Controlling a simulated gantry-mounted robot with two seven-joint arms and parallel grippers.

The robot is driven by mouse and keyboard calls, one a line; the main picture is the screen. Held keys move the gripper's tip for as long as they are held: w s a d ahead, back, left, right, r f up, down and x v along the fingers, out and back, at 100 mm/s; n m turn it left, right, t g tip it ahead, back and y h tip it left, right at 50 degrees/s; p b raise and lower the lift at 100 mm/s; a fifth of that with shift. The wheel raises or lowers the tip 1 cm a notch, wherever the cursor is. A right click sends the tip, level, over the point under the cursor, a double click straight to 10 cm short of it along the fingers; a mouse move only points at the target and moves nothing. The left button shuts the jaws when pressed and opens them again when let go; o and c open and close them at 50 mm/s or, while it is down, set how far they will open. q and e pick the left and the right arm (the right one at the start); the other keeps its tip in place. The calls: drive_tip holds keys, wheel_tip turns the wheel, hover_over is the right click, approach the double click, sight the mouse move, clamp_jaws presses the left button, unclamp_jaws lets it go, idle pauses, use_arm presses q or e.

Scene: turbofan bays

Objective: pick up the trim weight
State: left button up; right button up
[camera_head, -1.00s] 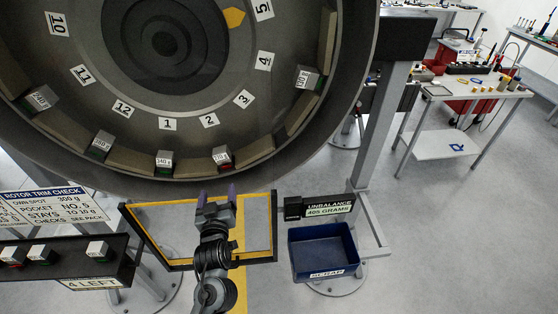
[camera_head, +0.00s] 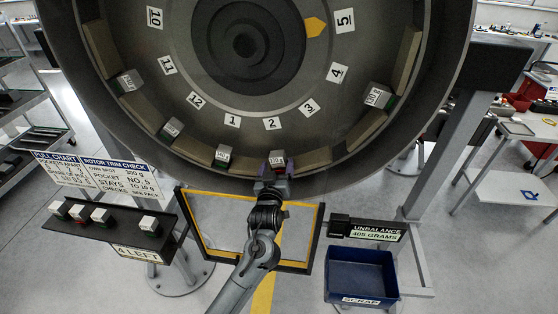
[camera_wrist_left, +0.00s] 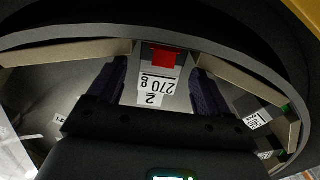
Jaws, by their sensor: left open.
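A white trim weight (camera_head: 277,158) with a red part sits at the lower rim of the fan ring, by number 2. In the left wrist view the weight (camera_wrist_left: 158,75) reads 270 g, with its red block behind the label. My left gripper (camera_head: 272,184) is at the near side of this weight. In the left wrist view its dark purple fingers stand on either side of the weight, open, with gaps showing at both sides. My right gripper is not in view.
Other weights sit around the ring, including a green-marked one (camera_head: 223,155) to the left and one (camera_head: 377,95) to the right. A black rack (camera_head: 120,235) with several weights stands left. A blue scrap bin (camera_head: 361,275) stands lower right. A yellow-black frame (camera_head: 310,240) lies below the ring.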

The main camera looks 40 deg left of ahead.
sight(277, 164)
use_arm(q)
drive_tip(key=shift+p+x, duration=0.3)
drive_tip(key=shift+x, duration=1.5)
drive_tip(key=shift+r, duration=0.1)
drive_tip(key=shift+c, duration=0.2)
drive_tip(key=c, duration=1.2)
